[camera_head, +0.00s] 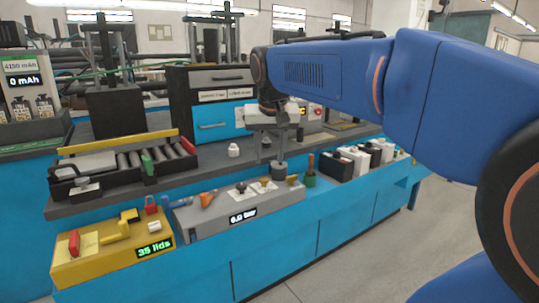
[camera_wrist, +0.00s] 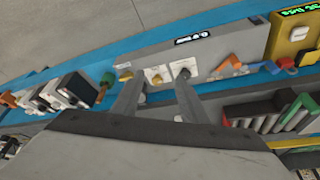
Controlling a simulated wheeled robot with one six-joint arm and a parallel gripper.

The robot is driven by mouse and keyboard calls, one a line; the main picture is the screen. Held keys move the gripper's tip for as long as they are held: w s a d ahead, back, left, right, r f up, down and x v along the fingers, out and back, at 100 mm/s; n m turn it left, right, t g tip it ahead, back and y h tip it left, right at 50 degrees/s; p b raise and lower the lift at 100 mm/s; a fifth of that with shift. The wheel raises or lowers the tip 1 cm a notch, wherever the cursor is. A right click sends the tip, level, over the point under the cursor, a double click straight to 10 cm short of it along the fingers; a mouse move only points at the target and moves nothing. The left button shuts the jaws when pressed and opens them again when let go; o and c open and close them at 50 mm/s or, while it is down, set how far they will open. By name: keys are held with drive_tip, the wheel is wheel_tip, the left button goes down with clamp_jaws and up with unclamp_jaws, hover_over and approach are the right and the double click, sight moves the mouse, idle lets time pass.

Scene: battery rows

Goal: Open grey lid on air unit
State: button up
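The air unit (camera_head: 225,222) is a long grey box on the front ledge with a display reading 0.0 bar; it also shows in the wrist view (camera_wrist: 150,52). Two small fittings sit on pale plates on its top. The dark grey one (camera_wrist: 182,70) is the likeliest grey lid and looks shut, though its detail is too small to be sure. The other has a yellowish knob (camera_wrist: 156,79). My gripper (camera_head: 270,160) hangs above the unit's back edge, fingers apart. In the wrist view my gripper (camera_wrist: 157,88) has nothing between its fingertips. A grey cylinder (camera_head: 279,171) shows by one finger.
A roller tray (camera_head: 125,162) lies behind. The floor in front is clear.

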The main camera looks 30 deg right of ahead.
drive_tip(key=shift+s+a+f, duration=0.1)
drive_tip(key=shift+s+f, duration=0.05)
drive_tip(key=shift+s, duration=0.05)
idle(0.5)
